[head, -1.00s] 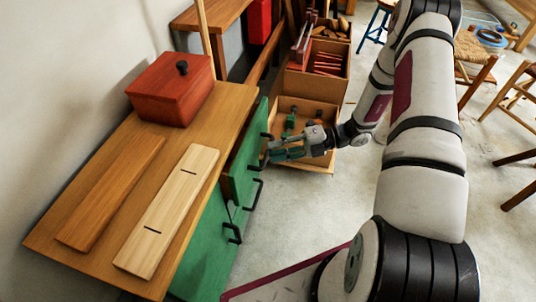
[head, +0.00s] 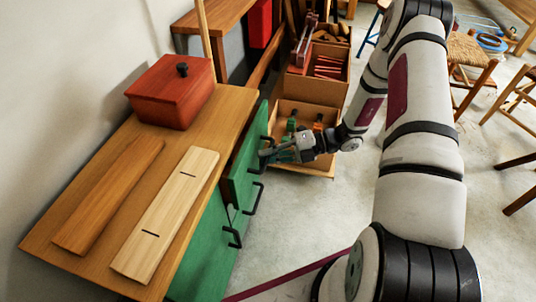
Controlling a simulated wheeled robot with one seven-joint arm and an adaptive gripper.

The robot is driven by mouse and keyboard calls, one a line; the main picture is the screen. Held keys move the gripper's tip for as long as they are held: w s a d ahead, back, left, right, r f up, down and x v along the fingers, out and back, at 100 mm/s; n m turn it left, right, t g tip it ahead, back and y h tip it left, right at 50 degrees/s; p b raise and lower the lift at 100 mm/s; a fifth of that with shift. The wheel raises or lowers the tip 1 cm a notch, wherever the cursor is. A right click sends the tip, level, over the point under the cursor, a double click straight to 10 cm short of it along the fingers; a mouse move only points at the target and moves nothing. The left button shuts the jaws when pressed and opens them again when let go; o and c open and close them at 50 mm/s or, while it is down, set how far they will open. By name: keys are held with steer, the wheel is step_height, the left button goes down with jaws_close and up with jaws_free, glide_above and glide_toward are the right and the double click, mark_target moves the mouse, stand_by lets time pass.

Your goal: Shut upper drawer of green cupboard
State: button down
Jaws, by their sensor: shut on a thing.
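The green cupboard (head: 205,262) stands under a wooden top at the left, with dark bar handles down its green front. My gripper (head: 265,156) is at the drawer front, reaching in from the right. Its fingers are shut on the upper drawer's handle (head: 256,169), partly hidden by the fingers.
A red lidded box (head: 170,92) and two wooden boards, one brown (head: 108,195) and one pale (head: 165,215), lie on the wooden top (head: 232,110). An open crate (head: 318,168) stands close behind my gripper.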

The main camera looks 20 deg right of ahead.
mark_target(255, 152)
steer(key=shift+w+a+p, duration=0.35)
steer(key=shift+w+a, duration=0.3)
steer(key=shift+a, duration=0.2)
steer(key=shift+w+a+p, duration=0.3)
steer(key=shift+w+a, duration=0.35)
steer(key=shift+a, duration=0.2)
steer(key=c, duration=1.7)
jaws_free()
steer(key=shift+o, duration=0.2)
steer(key=v, duration=1.2)
